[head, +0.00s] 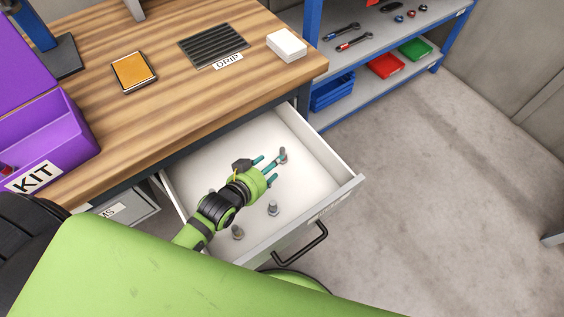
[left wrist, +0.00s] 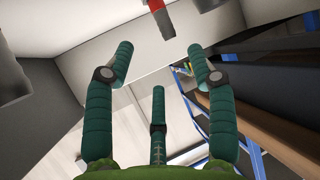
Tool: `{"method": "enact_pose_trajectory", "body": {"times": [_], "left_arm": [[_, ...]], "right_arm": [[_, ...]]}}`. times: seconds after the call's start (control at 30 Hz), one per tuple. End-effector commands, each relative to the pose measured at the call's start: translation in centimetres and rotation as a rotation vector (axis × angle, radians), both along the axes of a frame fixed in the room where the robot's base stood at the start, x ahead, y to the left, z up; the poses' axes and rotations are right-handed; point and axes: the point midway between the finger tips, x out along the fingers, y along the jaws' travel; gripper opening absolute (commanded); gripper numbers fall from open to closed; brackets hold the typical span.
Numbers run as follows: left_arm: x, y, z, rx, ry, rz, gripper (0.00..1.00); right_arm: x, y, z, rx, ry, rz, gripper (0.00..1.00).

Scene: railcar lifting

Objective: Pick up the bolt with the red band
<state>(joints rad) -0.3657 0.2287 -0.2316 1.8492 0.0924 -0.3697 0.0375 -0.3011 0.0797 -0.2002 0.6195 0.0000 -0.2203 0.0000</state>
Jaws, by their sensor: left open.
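My left gripper (head: 270,168) is inside the open white drawer (head: 318,165), its teal fingers spread and empty. In the left wrist view its fingers (left wrist: 160,62) are apart with nothing between them. A bolt with a red band (left wrist: 157,8) shows at the top middle of that view, beyond the fingertips and cut off by the frame edge. In the head view a grey bolt (head: 283,155) stands just past the fingertips; I cannot make out a red band on it. Other bolts stand at the drawer's front (head: 272,208) and near corner (head: 237,233). My right gripper is not in view.
The wooden bench (head: 190,95) above holds a purple KIT box (head: 50,135), an orange pad (head: 133,71), a DRIP grate (head: 213,45) and a white block (head: 287,45). A blue shelf (head: 370,95) stands behind right.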

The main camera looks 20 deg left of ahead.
Motion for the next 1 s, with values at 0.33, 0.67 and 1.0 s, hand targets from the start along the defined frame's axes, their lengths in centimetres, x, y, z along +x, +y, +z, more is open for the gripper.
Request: {"method": "enact_pose_trajectory", "body": {"times": [0.33, 0.67, 1.0], "left_arm": [[1.9, -0.4, -2.2, 0.001, -0.002, 0.0, 0.56], [5.5, -0.9, -4.5, -0.001, -0.002, 0.0, 0.56], [6.1, -1.1, -4.8, 0.0, -0.001, 0.0, 0.56]], "right_arm": [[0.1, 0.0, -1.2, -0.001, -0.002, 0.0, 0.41], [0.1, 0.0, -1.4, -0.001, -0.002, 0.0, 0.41], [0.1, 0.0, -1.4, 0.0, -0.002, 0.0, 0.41]]}}
